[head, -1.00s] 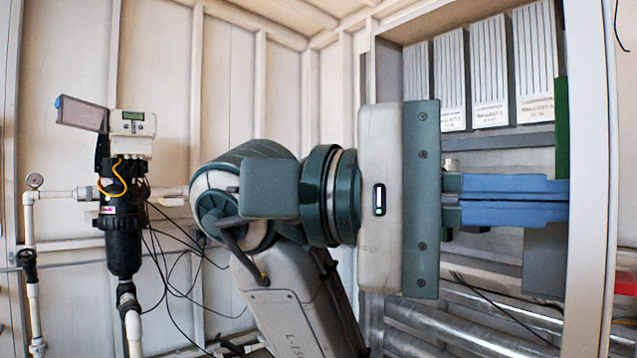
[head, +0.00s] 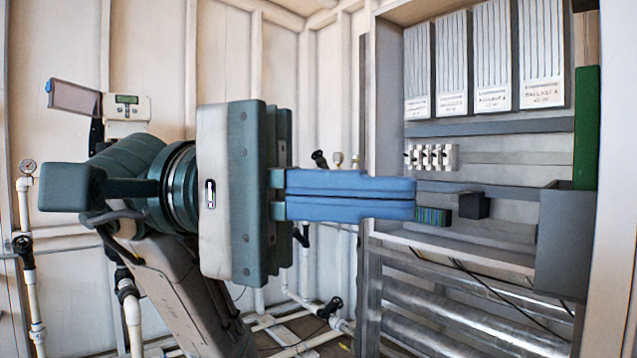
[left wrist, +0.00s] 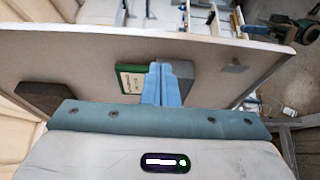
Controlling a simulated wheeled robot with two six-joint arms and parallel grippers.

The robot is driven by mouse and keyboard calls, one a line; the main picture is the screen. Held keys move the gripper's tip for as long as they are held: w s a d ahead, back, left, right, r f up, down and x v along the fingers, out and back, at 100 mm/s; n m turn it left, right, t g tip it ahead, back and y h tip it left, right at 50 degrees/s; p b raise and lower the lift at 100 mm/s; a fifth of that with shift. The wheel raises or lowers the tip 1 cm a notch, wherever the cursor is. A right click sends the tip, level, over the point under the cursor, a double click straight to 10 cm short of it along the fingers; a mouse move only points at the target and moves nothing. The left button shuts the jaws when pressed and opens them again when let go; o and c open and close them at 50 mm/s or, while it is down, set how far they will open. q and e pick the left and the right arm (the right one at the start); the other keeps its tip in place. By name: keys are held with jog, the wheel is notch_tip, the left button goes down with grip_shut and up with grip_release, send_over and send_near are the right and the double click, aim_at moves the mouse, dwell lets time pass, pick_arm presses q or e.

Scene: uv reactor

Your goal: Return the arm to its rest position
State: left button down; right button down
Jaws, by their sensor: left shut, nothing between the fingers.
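My left gripper (head: 413,197) comes in from the left in the head view. Its two blue fingers lie together with only a thin dark line between them and nothing held. The fingertips appear in front of the open cabinet's left part, near a small green-striped block. In the left wrist view the blue fingers (left wrist: 163,72) are also together, pointing away over a pale panel. My right gripper is not in view.
The open cabinet (head: 388,150) holds several labelled ballast units (head: 490,60), a white terminal row (head: 431,156), a small dark block (head: 474,206) and a grey box (head: 563,240). Metal tubes (head: 450,310) run below. A pressure gauge (head: 28,167) and white pipes stand at left.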

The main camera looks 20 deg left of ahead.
pick_arm(q)
jog(key=shift+s+a, duration=0.3)
jog(key=shift+a, duration=0.3)
jog(key=shift+s+a, duration=0.25)
jog(key=shift+a, duration=0.35)
